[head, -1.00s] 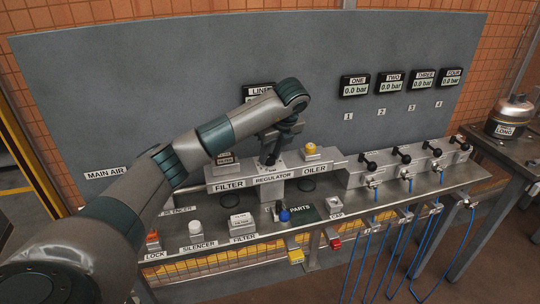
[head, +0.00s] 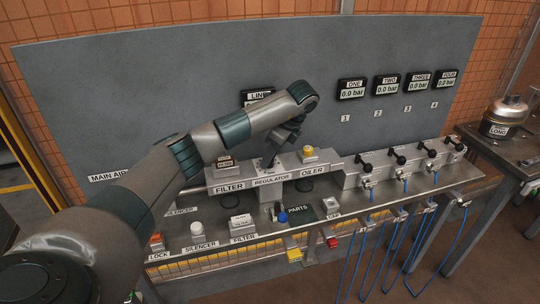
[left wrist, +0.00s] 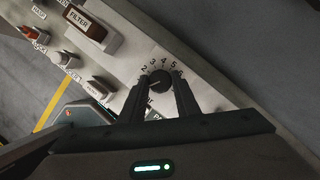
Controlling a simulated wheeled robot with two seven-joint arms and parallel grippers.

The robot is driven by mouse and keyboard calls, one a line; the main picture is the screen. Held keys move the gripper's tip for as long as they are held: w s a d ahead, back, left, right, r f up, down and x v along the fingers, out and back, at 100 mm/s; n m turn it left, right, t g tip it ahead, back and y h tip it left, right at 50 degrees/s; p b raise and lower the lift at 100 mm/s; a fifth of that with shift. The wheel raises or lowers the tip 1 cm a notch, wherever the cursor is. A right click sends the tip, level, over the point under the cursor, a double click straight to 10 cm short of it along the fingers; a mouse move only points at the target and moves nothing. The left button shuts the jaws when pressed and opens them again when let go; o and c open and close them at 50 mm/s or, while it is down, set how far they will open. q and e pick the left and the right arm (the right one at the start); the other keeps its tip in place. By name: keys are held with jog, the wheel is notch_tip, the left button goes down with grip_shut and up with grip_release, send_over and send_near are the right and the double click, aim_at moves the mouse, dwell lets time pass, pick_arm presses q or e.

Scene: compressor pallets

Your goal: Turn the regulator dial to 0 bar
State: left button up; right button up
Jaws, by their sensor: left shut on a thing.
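The regulator dial (left wrist: 160,79) is a small round black knob on a pale panel in the left wrist view. Printed numbers from 2 to 6 show around its far side; the lower end of the scale is hidden by my fingers. I cannot read its setting. My left gripper (left wrist: 161,86) has one finger on each side of the knob and is shut on it. In the head view my left gripper (head: 270,162) reaches down onto the regulator block (head: 271,181), and its fingers hide the dial. My right gripper is not in view.
The filter (head: 226,170) stands left of the regulator and the oiler with its yellow top (head: 308,154) stands right. The line readout (head: 256,97) is mostly hidden by my arm. Valves with black handles (head: 397,155) and blue hoses lie to the right.

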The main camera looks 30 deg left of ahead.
pick_arm(q)
jog(key=o, duration=1)
jog(key=shift+o, duration=0.2)
jog(key=shift+r, duration=0.1)
jog(key=shift+v, duration=0.8)
jog(key=v, duration=1.5)
jog(key=shift+d+r, duration=0.25)
jog(key=shift+r, duration=0.05)
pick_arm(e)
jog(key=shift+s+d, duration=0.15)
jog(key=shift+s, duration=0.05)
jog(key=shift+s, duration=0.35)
